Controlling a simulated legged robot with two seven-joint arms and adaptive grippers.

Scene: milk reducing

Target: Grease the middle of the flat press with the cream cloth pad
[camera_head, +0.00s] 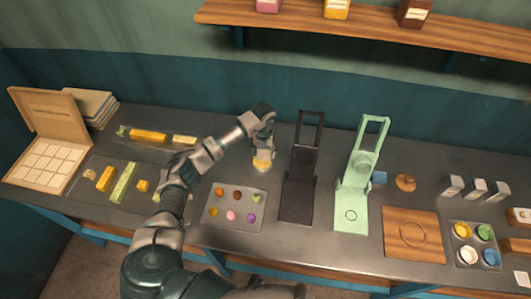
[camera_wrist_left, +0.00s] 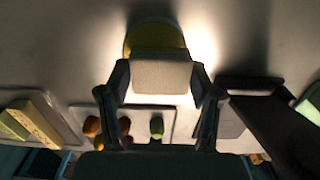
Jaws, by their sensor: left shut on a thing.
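My left gripper (camera_head: 263,146) is shut on the cream cloth pad (camera_wrist_left: 160,77), which sits between its two fingers in the left wrist view. A round yellow thing (camera_wrist_left: 153,36) shows just beyond the pad; whether they touch I cannot tell. In the head view the gripper points down at a small yellow and pale spot (camera_head: 262,162), left of the presses. A dark press (camera_head: 297,200) stands open, with its lid raised at the back. A mint green press (camera_head: 350,196) with a ring mark on its plate stands open to its right. My right gripper is not in view.
A grey tray (camera_head: 211,222) of small coloured pieces lies in front of the gripper. Yellow and green bars (camera_head: 123,183) lie to the left near an open wooden box (camera_head: 43,165). A wooden board (camera_head: 391,235) and a tray of coloured cups (camera_head: 488,268) are at right.

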